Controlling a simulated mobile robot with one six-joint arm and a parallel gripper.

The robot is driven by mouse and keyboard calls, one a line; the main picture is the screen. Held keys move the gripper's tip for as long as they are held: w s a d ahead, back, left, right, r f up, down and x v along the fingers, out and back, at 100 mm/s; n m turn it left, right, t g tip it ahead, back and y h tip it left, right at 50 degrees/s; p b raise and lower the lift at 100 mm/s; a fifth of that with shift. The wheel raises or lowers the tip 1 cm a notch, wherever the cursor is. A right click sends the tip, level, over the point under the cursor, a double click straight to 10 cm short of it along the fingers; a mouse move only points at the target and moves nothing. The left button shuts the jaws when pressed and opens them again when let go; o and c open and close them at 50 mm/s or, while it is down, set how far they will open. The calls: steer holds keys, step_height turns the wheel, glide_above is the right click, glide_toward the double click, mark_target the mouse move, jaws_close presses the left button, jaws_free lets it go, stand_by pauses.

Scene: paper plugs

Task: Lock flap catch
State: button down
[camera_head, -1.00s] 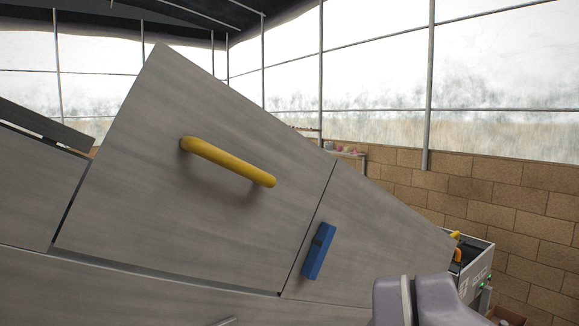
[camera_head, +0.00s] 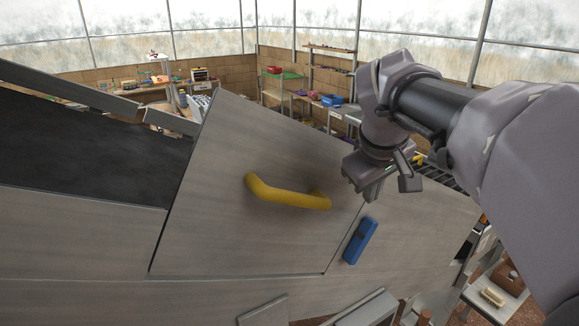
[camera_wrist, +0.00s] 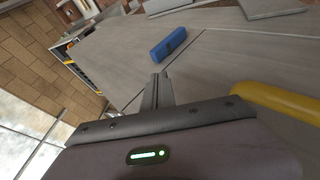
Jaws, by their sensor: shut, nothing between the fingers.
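The flap (camera_head: 230,180) is a grey panel with a yellow handle (camera_head: 290,197), which also shows in the wrist view (camera_wrist: 285,103). It sits closed-looking against the grey housing, a thin seam on its right edge. The blue catch (camera_head: 360,241) is a bar on the fixed panel just right of the seam, roughly parallel to it and not across it. It also shows in the wrist view (camera_wrist: 168,45), ahead of my fingertips. My gripper (camera_head: 372,192) is shut and empty, above the catch in the head view and apart from the handle.
A fixed grey panel (camera_head: 415,228) extends right of the seam. A dark opening (camera_head: 90,150) lies left of the flap. Workbenches with tools and bins (camera_head: 330,100) stand behind. A small table (camera_head: 495,298) is at lower right.

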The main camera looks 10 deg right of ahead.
glide_toward(363, 220)
steer(key=x, duration=0.5)
steer(key=shift+d+f, duration=0.15)
steer(key=shift+d, duration=0.05)
steer(key=shift+a, duration=0.15)
